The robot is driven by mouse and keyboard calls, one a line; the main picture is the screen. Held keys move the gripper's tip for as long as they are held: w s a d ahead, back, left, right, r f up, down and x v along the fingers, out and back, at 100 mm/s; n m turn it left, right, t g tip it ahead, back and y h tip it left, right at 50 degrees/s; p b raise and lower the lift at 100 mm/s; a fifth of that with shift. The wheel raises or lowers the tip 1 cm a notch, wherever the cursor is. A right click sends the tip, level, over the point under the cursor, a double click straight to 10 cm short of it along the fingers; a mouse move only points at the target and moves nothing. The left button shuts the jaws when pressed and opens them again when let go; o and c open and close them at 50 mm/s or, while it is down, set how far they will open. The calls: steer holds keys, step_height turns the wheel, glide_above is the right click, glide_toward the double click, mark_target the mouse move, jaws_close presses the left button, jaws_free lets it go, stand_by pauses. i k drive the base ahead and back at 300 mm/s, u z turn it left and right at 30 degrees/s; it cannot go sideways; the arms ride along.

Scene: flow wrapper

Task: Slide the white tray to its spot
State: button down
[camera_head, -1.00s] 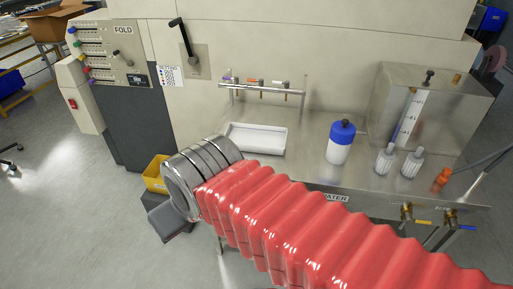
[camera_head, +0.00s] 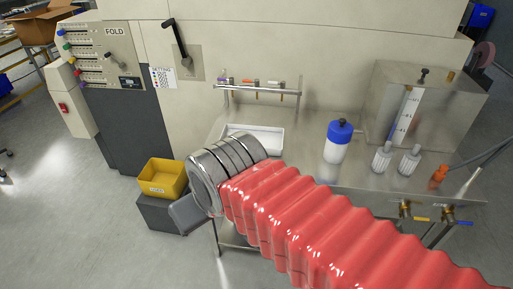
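The white tray (camera_head: 272,139) is shallow and rectangular. It lies on the steel bench, below the small rail with valves. The metal-ringed end of my red-sleeved arm covers its front left part. My gripper is mostly hidden behind that ringed end. Only a grey piece (camera_head: 187,214), which seems to belong to it, shows at the lower left, off the bench's left end. Its fingertips are not visible, so I cannot tell if it is open or shut. No marked spot for the tray is clearly visible.
On the steel bench (camera_head: 312,172) stand a blue-and-white bottle (camera_head: 337,142), two small clear ribbed bottles (camera_head: 409,161) and a steel box (camera_head: 428,105). A valve rail (camera_head: 256,88) stands behind the tray. A yellow bin (camera_head: 162,178) sits on a dark box left of the bench.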

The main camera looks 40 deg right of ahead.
mark_target(271, 139)
steer(key=u, duration=0.05)
steer(key=i, duration=1)
steer(key=z, duration=0.05)
